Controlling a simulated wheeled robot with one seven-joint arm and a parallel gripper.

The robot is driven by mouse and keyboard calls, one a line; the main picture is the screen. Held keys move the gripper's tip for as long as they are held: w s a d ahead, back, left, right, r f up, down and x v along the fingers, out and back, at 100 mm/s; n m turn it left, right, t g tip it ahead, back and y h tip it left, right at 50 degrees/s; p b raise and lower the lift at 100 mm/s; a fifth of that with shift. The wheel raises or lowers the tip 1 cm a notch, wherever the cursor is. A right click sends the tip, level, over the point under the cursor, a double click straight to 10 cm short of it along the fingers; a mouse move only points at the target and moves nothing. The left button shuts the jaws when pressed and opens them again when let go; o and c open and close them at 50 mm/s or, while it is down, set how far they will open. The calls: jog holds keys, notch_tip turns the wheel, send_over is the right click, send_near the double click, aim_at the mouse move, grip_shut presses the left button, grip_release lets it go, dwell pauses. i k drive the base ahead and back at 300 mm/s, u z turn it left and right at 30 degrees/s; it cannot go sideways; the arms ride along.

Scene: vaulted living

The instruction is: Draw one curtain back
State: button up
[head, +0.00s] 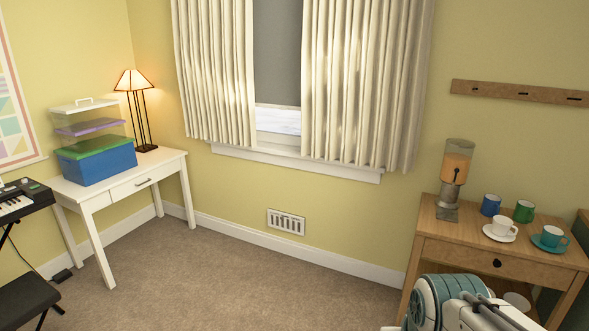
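Two cream pleated curtains hang at the window in the head view. The left curtain (214,75) covers the window's left side. The right curtain (365,85) is wider and covers the right side. A gap between them shows a dark grey blind (278,50) with a strip of bright glass (278,120) below it. The tops of the curtains are cut off by the frame. Part of my arm shows at the bottom right, well below and to the right of the right curtain. My gripper is not in view.
A white desk (160,170) with boxes and a lit lamp (135,105) stands left of the window. A wooden cabinet (450,235) with a drink dispenser (454,180) and several cups stands at right. Carpet (240,280) below the window is clear.

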aim_at(244, 10)
jog(key=u, duration=0.55)
jog(key=i, duration=1.9)
jog(key=u, duration=0.25)
jog(key=i, duration=2)
jog(key=z, duration=0.35)
